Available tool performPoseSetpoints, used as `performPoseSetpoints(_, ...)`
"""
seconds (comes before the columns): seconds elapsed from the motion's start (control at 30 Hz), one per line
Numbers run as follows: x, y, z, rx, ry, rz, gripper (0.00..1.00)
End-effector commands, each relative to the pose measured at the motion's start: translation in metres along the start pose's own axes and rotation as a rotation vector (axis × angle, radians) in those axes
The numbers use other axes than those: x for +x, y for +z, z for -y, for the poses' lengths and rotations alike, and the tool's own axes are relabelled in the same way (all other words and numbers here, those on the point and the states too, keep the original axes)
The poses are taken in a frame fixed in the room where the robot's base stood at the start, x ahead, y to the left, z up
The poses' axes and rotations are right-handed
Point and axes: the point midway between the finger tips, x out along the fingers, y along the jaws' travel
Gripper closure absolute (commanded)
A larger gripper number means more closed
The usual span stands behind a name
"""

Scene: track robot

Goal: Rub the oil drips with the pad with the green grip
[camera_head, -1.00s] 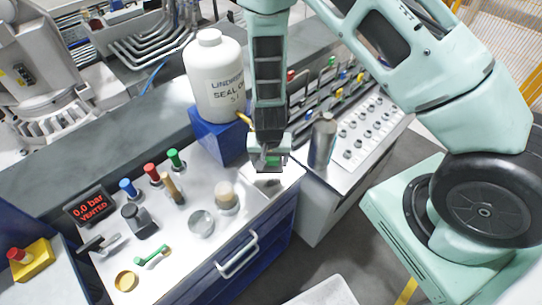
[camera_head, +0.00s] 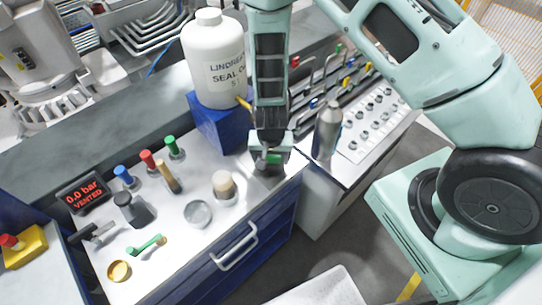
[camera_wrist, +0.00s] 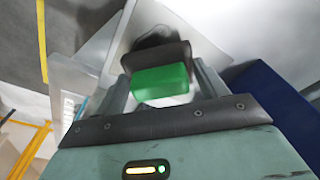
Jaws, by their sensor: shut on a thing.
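My gripper (camera_head: 270,153) is shut on the green grip of a pad (camera_head: 273,159), at the right end of the white bench top, below the bottle's tap. In the wrist view the green grip (camera_wrist: 160,82) sits between the two fingers, with the dark pad body (camera_wrist: 155,56) beyond it. The pad is low over the bench; I cannot tell whether it touches. A dark patch (camera_wrist: 158,36) shows just past the pad in the wrist view. It may be oil or shadow. The oil drips are not clearly seen; the pad and gripper may hide them.
A white oil bottle (camera_head: 213,65) stands on a blue block (camera_head: 217,122) with a brass tap close left of my gripper. A grey metal cylinder (camera_head: 327,131) stands close right. A round dish (camera_head: 198,213), a pale-topped jar (camera_head: 223,186) and a green-handled tool (camera_head: 146,245) lie leftward.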

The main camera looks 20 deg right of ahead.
Motion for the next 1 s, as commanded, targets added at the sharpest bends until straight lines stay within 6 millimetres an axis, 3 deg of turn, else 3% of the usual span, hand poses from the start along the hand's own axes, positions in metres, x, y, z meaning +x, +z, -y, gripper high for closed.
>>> performPoseSetpoints(1.0,0.018,0.002,0.0,0.0,0.0,0.0,0.46)
